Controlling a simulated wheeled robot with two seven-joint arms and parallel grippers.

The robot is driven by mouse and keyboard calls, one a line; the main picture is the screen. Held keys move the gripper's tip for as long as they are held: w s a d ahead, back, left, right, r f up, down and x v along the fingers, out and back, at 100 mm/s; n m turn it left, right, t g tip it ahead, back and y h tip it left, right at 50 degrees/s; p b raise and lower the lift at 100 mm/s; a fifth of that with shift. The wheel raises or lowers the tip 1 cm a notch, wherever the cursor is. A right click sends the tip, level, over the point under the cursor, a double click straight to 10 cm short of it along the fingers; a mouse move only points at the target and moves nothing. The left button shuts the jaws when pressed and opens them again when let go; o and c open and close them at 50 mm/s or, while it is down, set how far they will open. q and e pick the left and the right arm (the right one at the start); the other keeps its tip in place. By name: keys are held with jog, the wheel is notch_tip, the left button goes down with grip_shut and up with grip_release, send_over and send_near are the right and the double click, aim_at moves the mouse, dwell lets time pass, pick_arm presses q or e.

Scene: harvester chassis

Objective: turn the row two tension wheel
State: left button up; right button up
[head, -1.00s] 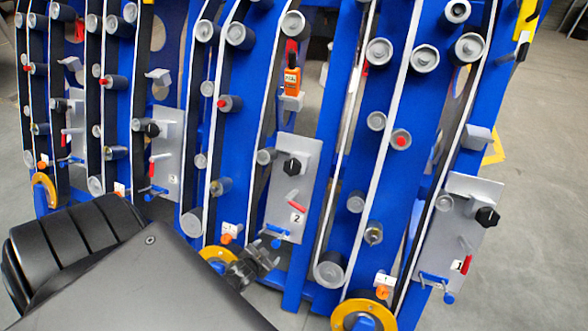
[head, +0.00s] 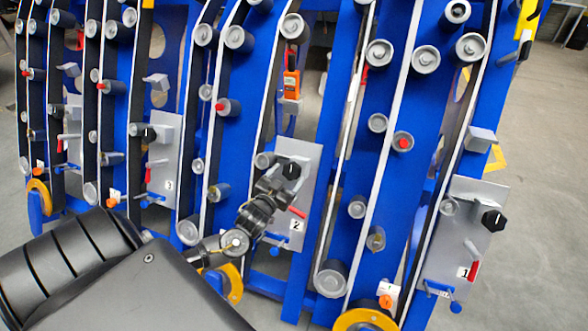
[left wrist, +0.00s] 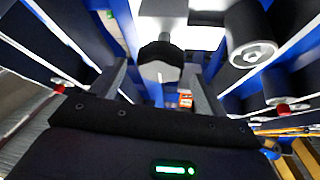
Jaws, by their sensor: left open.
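The row two tension wheel is a black knob (head: 292,171) on the grey plate marked 2 (head: 312,158). My left gripper (head: 275,181) is just below and left of it in the head view and partly covers the plate. In the left wrist view, the black knob (left wrist: 160,62) shows between the open fingers of my left gripper (left wrist: 161,85), near their far ends. I cannot tell whether either finger touches it. My right gripper is not in view.
A red handle (head: 298,212) sits beside the gripper on the same plate. A blue-tipped lever (head: 275,250) is below. An orange device (head: 291,85) hangs above. Similar plates with black knobs stand left and right (head: 493,220). Rollers and belts run alongside. Grey floor (head: 555,250) is clear at the right.

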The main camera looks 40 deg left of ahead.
aim_at(290, 172)
pick_arm(q)
jog(key=x, duration=0.5)
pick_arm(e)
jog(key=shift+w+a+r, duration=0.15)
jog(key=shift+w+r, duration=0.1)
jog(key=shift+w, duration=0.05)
pick_arm(q)
jog(key=c, duration=1)
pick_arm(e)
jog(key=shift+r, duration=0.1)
